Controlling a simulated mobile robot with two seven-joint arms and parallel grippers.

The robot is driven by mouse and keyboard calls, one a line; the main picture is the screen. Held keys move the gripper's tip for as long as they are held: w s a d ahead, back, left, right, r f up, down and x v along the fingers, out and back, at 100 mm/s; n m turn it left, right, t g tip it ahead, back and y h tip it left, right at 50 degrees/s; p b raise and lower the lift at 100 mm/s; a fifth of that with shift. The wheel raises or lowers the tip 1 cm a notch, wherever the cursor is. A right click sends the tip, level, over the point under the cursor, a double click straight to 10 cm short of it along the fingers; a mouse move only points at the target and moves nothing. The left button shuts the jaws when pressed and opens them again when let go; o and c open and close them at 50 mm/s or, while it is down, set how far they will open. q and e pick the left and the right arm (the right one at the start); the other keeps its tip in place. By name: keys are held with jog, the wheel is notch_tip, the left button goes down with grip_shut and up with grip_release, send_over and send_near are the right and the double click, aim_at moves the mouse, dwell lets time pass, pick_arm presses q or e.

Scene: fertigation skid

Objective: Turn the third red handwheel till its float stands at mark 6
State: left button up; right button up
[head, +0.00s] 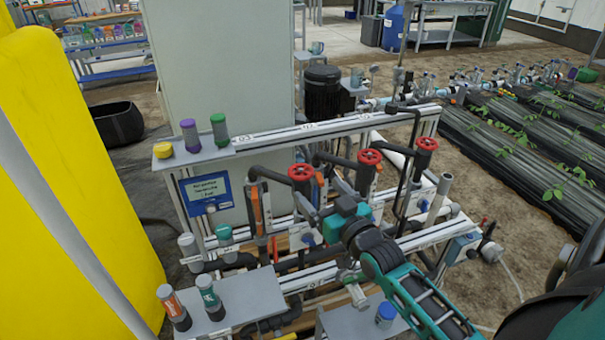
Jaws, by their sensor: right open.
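Three red handwheels top the dark valves of the skid: a left one (301,172), a middle one (370,157) and a right one (427,144). I cannot tell from their labels which counts as third. My right gripper (309,215) is open and empty, below and close to the left handwheel and apart from it. Its teal wrist partly hides the pipes behind. Narrow upright tubes stand near the valves, one with orange (267,206); floats and scale marks are too small to read. My left gripper is out of view.
A rail (280,136) with number labels runs behind the valves. Purple (190,136), green (219,130) and yellow (163,150) items stand on its left end. Two bottles (210,298) stand on the front left plate. A large yellow body (70,200) fills the left side.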

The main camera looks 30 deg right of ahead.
aim_at(308, 180)
jog(key=w, duration=0.8)
jog(key=shift+w+d, duration=0.2)
jog(key=shift+d, duration=0.1)
jog(key=c, duration=1.1)
